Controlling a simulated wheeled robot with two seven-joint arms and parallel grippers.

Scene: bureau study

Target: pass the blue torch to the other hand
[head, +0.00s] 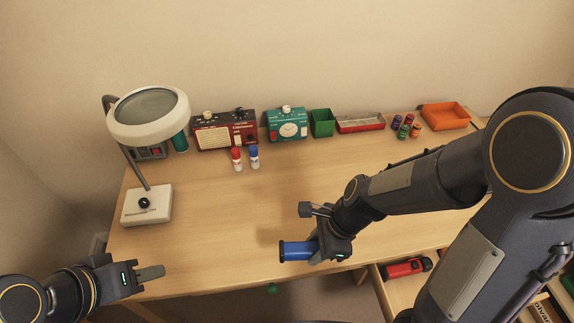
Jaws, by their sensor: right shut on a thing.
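The blue torch (297,251) is held near the front edge of the desk, lying roughly level with its dark end to the left. My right gripper (318,247) is shut on its right-hand part and hides that end. My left gripper (150,272) is at the lower left, at the front left of the desk and well apart from the torch. Its fingers point right, towards the torch.
A magnifier lamp (147,204) stands at the desk's left. A red torch (405,268) lies in an open drawer below. The desk's middle is clear.

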